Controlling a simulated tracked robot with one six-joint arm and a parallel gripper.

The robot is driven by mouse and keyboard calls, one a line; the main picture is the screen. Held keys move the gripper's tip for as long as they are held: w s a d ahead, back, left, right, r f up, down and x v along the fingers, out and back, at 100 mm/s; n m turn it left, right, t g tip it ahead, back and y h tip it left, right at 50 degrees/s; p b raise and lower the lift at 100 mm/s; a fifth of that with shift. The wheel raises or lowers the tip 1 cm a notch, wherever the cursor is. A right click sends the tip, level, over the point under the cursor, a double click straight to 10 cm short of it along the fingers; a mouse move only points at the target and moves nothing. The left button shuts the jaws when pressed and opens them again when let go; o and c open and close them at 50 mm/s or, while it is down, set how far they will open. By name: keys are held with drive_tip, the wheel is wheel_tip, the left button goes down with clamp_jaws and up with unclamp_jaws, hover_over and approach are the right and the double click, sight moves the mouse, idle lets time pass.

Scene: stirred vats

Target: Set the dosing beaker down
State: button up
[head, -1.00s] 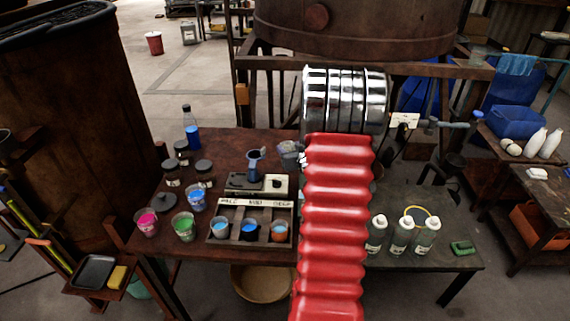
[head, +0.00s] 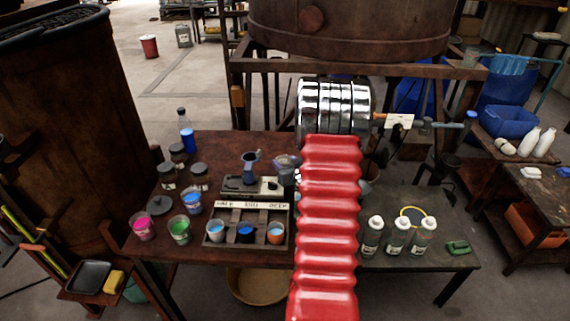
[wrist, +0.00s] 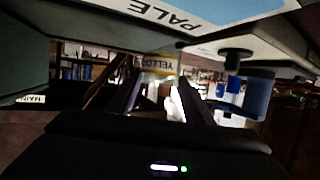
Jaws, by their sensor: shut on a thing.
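In the head view my gripper (head: 297,177) is mostly hidden by my red arm, above the right end of the wooden bench (head: 225,147). A clear grey beaker (head: 286,162), which I take for the dosing beaker, shows at its left side, beside the scale. In the wrist view my gripper (wrist: 163,103) has its dark fingers either side of a pale, see-through thing, probably the same beaker. It is shut on it. I cannot tell whether the beaker touches the bench, nor what it holds.
The scale (head: 238,185) with a dark blue cup (head: 250,166) stands left of the gripper. In front is a rack (head: 262,207) of cups with coloured liquid. Pink (head: 143,227), green (head: 180,230) and blue (head: 191,201) cups stand left. White bottles (head: 397,237) stand right.

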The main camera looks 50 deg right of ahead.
drive_tip(key=o, duration=1.5)
drive_tip(key=v, duration=1.2)
drive_tip(key=shift+s, duration=0.1)
drive_tip(key=shift+r, duration=0.1)
